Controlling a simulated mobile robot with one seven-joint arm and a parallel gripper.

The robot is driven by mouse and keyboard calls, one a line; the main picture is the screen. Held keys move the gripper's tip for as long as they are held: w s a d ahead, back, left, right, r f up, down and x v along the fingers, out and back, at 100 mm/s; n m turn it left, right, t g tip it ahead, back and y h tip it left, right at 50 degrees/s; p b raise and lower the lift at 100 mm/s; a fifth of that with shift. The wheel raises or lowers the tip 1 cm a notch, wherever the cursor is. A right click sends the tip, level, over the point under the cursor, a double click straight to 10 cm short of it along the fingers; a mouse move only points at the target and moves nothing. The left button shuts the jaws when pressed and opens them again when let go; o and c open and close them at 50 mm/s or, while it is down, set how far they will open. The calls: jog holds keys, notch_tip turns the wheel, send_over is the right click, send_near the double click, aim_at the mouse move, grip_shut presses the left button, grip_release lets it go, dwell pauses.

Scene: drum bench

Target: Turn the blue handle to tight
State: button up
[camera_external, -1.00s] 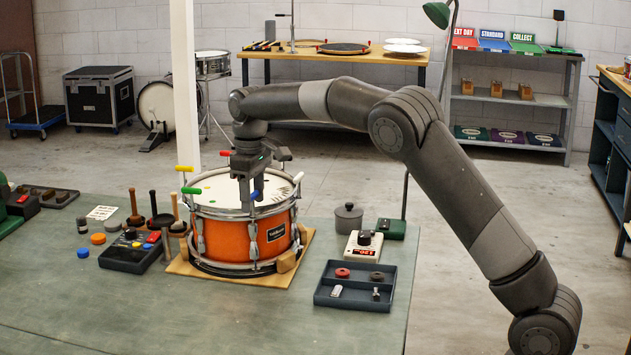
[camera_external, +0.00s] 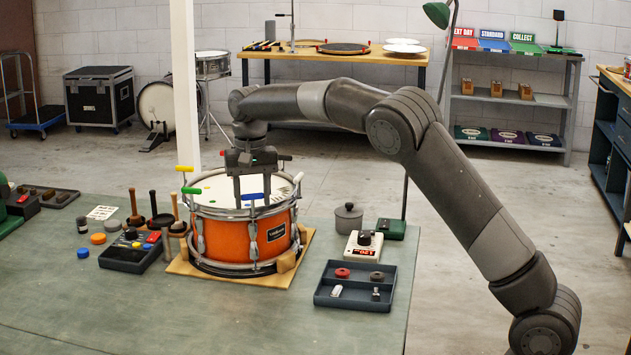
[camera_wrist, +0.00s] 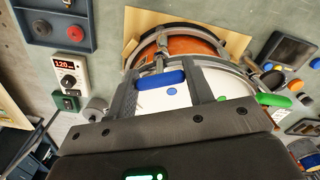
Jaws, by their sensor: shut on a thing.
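An orange snare drum (camera_external: 240,240) with a white head stands on a wooden board on the bench. The blue handle (camera_external: 252,197) sits at its front rim. In the wrist view the blue handle (camera_wrist: 160,78) lies crosswise between the two fingers of my gripper (camera_wrist: 163,88). My gripper (camera_external: 252,204) points down and is shut on the handle, with one finger at each end. The handle's rod is mostly hidden below it. A small blue mark (camera_wrist: 172,92) shows on the drum head beside the handle.
Other handles stand round the rim, including a yellow one (camera_external: 184,168) and a green one (camera_external: 192,190). A digital meter (camera_external: 364,243) and a parts tray (camera_external: 355,298) lie to the right. The front of the bench is clear.

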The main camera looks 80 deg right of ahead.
jog(key=m, duration=0.5)
jog(key=shift+m, duration=0.3)
jog(key=m, duration=1.6)
jog(key=shift+m, duration=0.4)
jog(key=o, duration=1)
jog(key=shift+c, duration=0.2)
jog(key=shift+r, duration=0.1)
